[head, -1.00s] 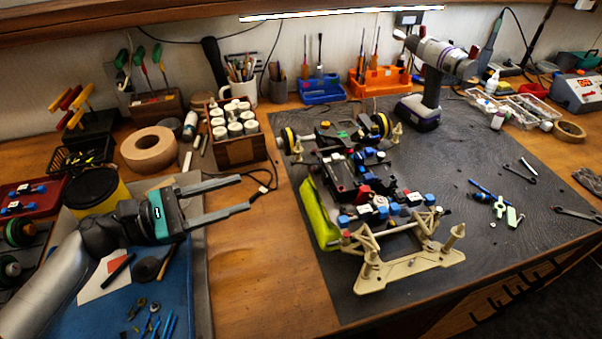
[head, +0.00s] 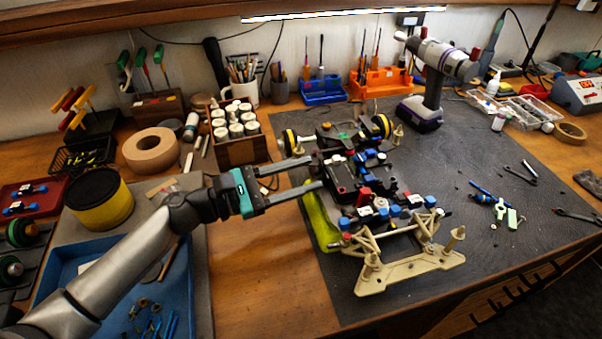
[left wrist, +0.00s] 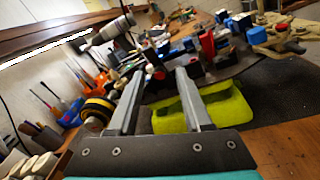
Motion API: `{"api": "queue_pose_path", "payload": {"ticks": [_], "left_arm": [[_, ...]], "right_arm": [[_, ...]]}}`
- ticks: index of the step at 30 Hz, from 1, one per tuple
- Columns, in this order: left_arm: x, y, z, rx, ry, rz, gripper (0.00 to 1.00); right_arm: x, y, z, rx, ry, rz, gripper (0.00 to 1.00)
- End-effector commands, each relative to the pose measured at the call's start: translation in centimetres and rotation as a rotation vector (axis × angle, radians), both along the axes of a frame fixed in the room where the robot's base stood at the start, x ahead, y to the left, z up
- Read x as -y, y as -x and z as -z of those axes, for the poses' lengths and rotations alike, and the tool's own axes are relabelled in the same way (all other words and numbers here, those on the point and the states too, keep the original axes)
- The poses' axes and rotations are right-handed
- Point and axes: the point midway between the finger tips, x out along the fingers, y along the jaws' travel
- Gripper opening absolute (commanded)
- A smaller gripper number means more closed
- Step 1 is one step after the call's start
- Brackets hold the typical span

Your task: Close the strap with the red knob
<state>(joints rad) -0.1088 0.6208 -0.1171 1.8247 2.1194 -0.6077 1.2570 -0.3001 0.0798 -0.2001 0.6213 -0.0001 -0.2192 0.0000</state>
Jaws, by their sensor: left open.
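The RC car chassis (head: 345,170) sits on a tan stand (head: 410,275) on the dark mat. A small red part (head: 363,193), which looks like the red knob, is at the chassis's near left side. It also shows in the left wrist view (left wrist: 208,43). The strap itself is too small and dark to tell apart from the chassis. My left gripper (head: 316,172) is open and empty, its two fingers pointing at the chassis's left side. In the left wrist view its fingertips (left wrist: 160,73) are spread with nothing held between them. My right gripper is not in view.
A yellow-green shell (head: 318,222) lies beside the chassis, below my left fingers; it also shows in the left wrist view (left wrist: 225,105). A wooden bottle rack (head: 240,152) and a drill (head: 425,100) stand behind. The mat's right side holds loose tools.

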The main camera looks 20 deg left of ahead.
Motion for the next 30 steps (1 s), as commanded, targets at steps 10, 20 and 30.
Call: {"api": "queue_pose_path", "payload": {"ticks": [10,20,30], "left_arm": [[0.01,-0.02,0.01,0.000,0.000,0.000,0.37],[0.00,0.00,0.01,0.000,0.000,0.000,0.00],[0.01,0.01,0.02,0.000,0.000,0.001,0.00]], "right_arm": [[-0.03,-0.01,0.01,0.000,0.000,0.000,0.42],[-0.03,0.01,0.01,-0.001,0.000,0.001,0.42],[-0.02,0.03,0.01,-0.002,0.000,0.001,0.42]]}}
